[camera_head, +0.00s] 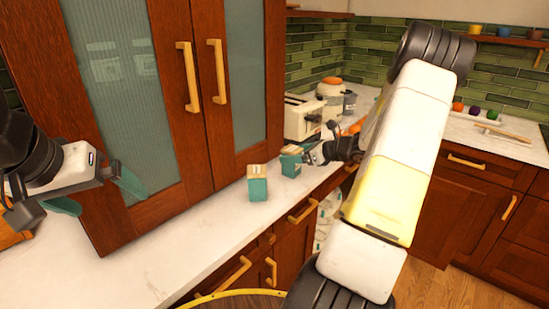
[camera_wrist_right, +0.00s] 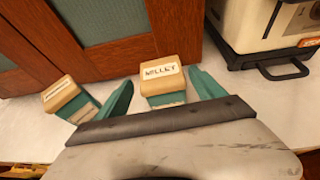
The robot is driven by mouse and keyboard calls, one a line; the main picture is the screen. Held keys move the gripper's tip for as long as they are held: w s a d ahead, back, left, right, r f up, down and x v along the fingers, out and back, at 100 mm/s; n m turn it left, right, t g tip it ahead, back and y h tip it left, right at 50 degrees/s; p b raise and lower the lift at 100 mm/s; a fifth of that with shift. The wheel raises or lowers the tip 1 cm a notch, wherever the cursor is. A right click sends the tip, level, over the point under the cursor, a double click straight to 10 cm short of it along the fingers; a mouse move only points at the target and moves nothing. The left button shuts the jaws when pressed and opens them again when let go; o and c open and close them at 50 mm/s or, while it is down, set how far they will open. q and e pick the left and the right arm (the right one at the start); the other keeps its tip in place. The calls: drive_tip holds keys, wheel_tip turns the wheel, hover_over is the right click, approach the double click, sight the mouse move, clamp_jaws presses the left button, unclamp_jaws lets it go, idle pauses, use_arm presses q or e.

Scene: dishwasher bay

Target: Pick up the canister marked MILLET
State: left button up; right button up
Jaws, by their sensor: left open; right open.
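The MILLET canister (camera_wrist_right: 160,80) is teal with a light wooden lid bearing a white label, and it stands upright on the counter. In the head view, it (camera_head: 291,163) is beside the right gripper and partly hidden by it. My right gripper (camera_wrist_right: 163,92) is open, its teal fingers on either side of the MILLET canister, with no clear contact visible. In the head view, the right gripper (camera_head: 303,153) comes from the right. My left gripper (camera_head: 98,193) is open and empty at the far left, in front of the cabinet.
A similar canister (camera_head: 258,186) stands close by; in the right wrist view, it (camera_wrist_right: 68,97) is left of the fingers, its label unreadable. A toaster (camera_head: 303,118) stands behind. Tall cabinet doors (camera_head: 205,100) border the counter (camera_head: 180,250), whose near part is clear.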

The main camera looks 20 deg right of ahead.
drive_tip(key=x, duration=0.5)
drive_tip(key=shift+d+f, duration=0.25)
drive_tip(key=c, duration=1.7)
